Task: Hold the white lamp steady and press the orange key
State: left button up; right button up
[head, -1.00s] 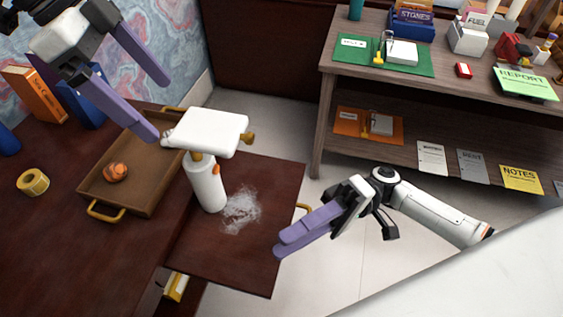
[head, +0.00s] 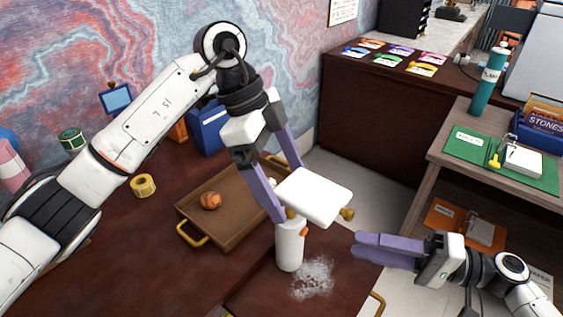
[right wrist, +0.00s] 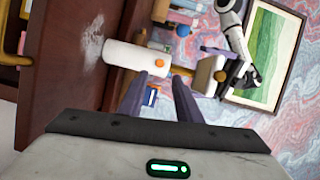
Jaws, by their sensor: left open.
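The white lamp (head: 290,246) stands upright on the lower dark red surface, with a flat white head (head: 314,195) and a brass knob at its side. The orange key (head: 304,231) is on its stem, just under the head. In the right wrist view the stem (right wrist: 130,56) and orange key (right wrist: 160,63) lie sideways, ahead of my fingers. My left gripper (head: 289,192) is open at the head's left edge, one finger on each side; contact is unclear. My right gripper (head: 356,246) is right of the lamp, apart from it; a gap shows between its fingertips (right wrist: 158,78).
A brown tray (head: 232,240) with brass handles and an orange-brown ball (head: 210,200) is left of the lamp. A yellow tape roll (head: 143,186) lies further left. A pale powdery patch (head: 312,280) is beside the lamp's base. A wooden shelf (head: 440,160) stands right.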

aim_at(290, 230)
pick_arm(q)
jog(key=shift+x, duration=1.7)
jog(key=c, duration=1.4)
jog(key=shift+o, duration=0.2)
pick_arm(e)
grip_shut()
